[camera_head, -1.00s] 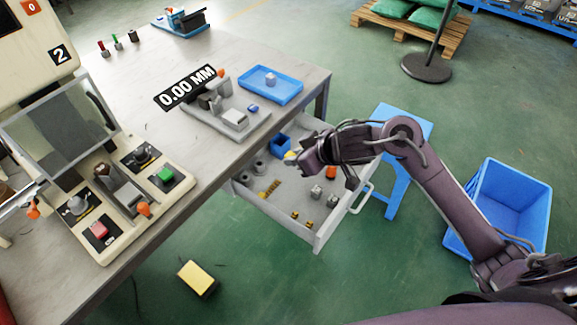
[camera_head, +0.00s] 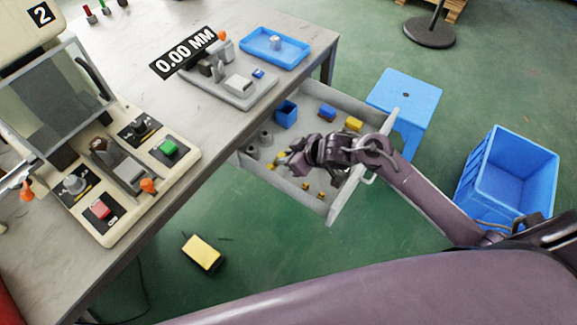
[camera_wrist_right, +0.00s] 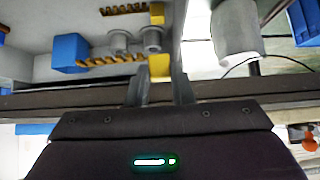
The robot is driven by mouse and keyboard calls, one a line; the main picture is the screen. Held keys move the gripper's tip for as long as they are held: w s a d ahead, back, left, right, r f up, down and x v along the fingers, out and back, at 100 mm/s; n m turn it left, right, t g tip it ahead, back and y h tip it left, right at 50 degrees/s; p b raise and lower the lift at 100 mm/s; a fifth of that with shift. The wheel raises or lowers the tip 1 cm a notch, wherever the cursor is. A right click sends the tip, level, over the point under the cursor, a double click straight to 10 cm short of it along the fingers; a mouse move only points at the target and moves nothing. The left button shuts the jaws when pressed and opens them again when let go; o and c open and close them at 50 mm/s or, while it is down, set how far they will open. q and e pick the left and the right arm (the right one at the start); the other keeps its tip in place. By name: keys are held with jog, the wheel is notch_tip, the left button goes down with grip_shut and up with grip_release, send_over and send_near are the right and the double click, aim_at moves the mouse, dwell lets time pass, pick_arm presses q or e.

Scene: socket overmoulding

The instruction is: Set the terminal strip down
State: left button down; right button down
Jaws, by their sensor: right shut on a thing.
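My right gripper (camera_wrist_right: 160,85) is shut on the yellow end of a terminal strip (camera_wrist_right: 110,60), whose row of gold teeth extends to the left in the right wrist view. In the head view my right gripper (camera_head: 286,166) is over the open drawer (camera_head: 340,196), and the arm hides much of the strip. I cannot tell whether the strip touches the drawer floor. Another toothed gold strip (camera_wrist_right: 125,10) with a yellow end lies farther off in the right wrist view. My left gripper is not in view.
The drawer also holds a blue box (camera_head: 285,114), grey spools (camera_head: 265,137), and blue and yellow blocks (camera_head: 354,124). The workbench (camera_head: 200,118) with a gauge stand adjoins it. A blue stool (camera_head: 405,95) and an empty blue crate (camera_head: 507,175) stand to the right.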

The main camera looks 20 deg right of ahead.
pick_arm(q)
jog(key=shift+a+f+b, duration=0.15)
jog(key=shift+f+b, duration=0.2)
pick_arm(e)
notch_tip(320, 180, down, 5)
jog(key=shift+r, duration=0.2)
